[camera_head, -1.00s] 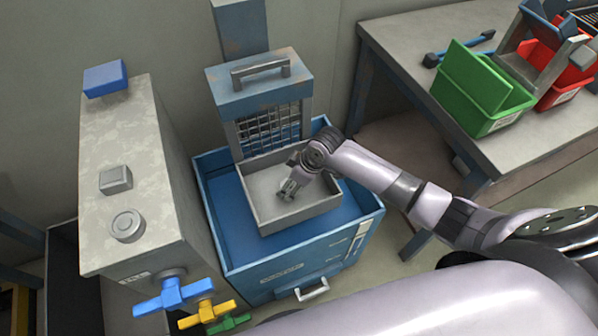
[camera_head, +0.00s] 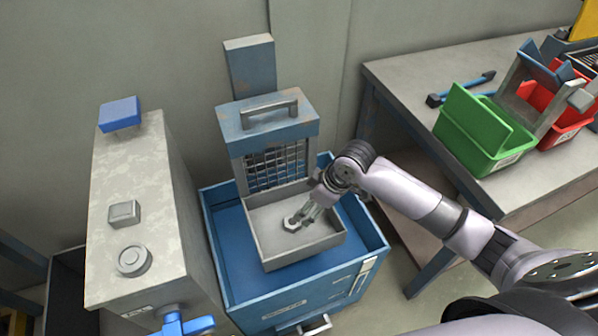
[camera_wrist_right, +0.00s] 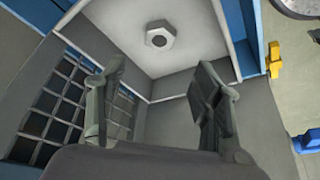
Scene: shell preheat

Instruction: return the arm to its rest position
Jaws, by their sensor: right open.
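My right gripper (camera_head: 304,214) reaches in from the right over the grey tray (camera_head: 295,255) of the blue machine. In the right wrist view its two fingers (camera_wrist_right: 160,108) stand apart with nothing between them. A light grey hex nut (camera_wrist_right: 157,38) lies on the tray floor, beyond the fingertips and apart from them. In the head view the nut (camera_head: 291,224) shows just beside the fingertips. My left gripper does not show.
The blue machine has a barred gate (camera_head: 276,170) with a handle at the tray's back. A grey cabinet (camera_head: 140,190) with a blue valve handle (camera_head: 183,325) stands left. On the right, a table (camera_head: 400,70) carries a green bin (camera_head: 473,135), a red bin (camera_head: 565,125) and a blue-ended tool (camera_head: 460,88).

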